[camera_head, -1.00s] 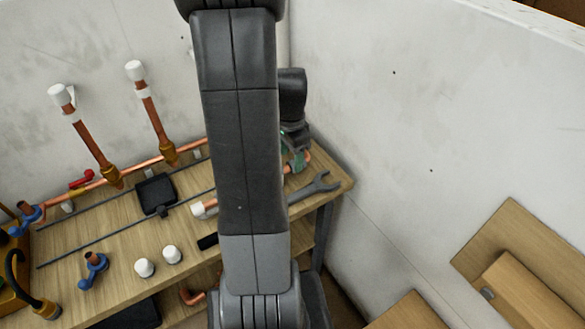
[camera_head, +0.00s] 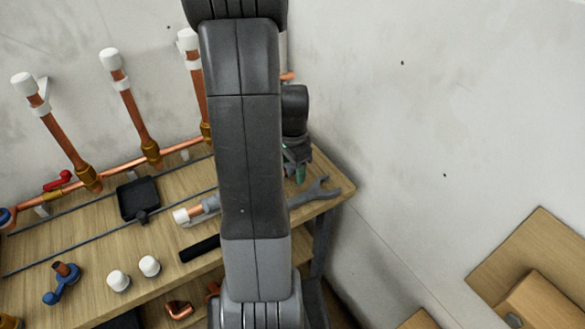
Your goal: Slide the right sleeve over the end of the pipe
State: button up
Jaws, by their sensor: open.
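My gripper (camera_head: 297,172) is open, over the back right of the bench, partly hidden behind my arm. A green part shows at its fingers; I cannot tell what it is. Two white sleeve-like pieces stand upright near the bench's front edge, a left one (camera_head: 118,281) and a right one (camera_head: 149,266); both are apart from the gripper. I cannot tell whether the right one is the task's sleeve.
White-topped copper risers (camera_head: 130,105) stand at the wall. A wrench (camera_head: 316,190) lies near the bench's right end. The wall is close on the right.

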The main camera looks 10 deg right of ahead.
jog(key=c, duration=0.8)
jog(key=shift+c, duration=0.2)
jog(key=shift+s+a, duration=0.25)
jog(key=shift+a, duration=0.35)
jog(key=shift+s+a, duration=0.2)
jog(key=shift+a, duration=0.35)
jog(key=o, duration=0.8)
jog(key=shift+o, duration=0.2)
